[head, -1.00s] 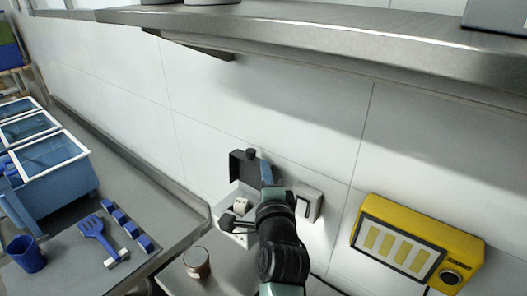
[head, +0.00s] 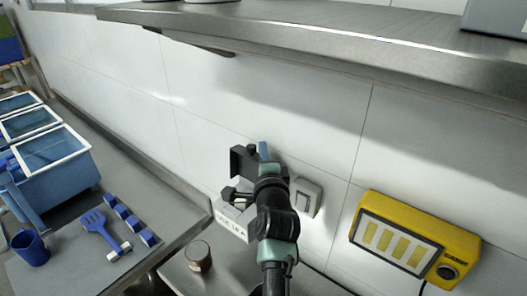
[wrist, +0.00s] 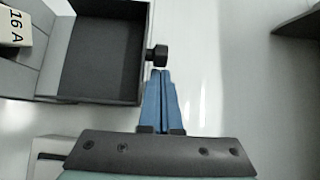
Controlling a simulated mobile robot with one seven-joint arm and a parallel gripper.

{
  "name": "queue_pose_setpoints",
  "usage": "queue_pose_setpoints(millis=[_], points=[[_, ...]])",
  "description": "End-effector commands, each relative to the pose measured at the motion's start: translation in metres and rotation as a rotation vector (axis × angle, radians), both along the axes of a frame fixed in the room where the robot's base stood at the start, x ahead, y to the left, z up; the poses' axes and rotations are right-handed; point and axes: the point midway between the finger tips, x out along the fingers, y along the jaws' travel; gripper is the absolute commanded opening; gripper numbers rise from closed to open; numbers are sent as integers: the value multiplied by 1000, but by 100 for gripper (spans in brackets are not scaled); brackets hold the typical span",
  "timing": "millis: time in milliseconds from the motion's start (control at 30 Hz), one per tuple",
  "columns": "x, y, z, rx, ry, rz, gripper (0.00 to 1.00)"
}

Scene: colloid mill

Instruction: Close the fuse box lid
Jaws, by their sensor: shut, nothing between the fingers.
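The fuse box (head: 230,222) is on the wall, a pale grey box with a printed front label. Its dark lid (head: 239,163) stands open, raised above the box; its hollow inner side shows in the wrist view (wrist: 105,45). A black knob (wrist: 157,54) sticks out from the lid's edge. A pale fuse marked 16 A (wrist: 14,27) shows at the left of the wrist view. My gripper (head: 264,148) is shut and empty, its blue fingertips (wrist: 160,73) right beside the knob. I cannot tell whether they touch it. My arm hides part of the box.
A grey switch (head: 307,196) is on the wall just right of my arm. A yellow lamp unit (head: 415,241) is further right. A steel shelf (head: 320,40) overhangs above. A round jar (head: 198,256) stands on the counter below. Blue tools and bins are at the left.

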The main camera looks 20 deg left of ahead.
Motion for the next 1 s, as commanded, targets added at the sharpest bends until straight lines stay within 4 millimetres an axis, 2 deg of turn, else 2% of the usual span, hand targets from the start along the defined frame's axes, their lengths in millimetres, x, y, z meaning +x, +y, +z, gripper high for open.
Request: queue_pose_setpoints(millis=[1000], points=[[-17,7,-7,-51,-146,1,0]])
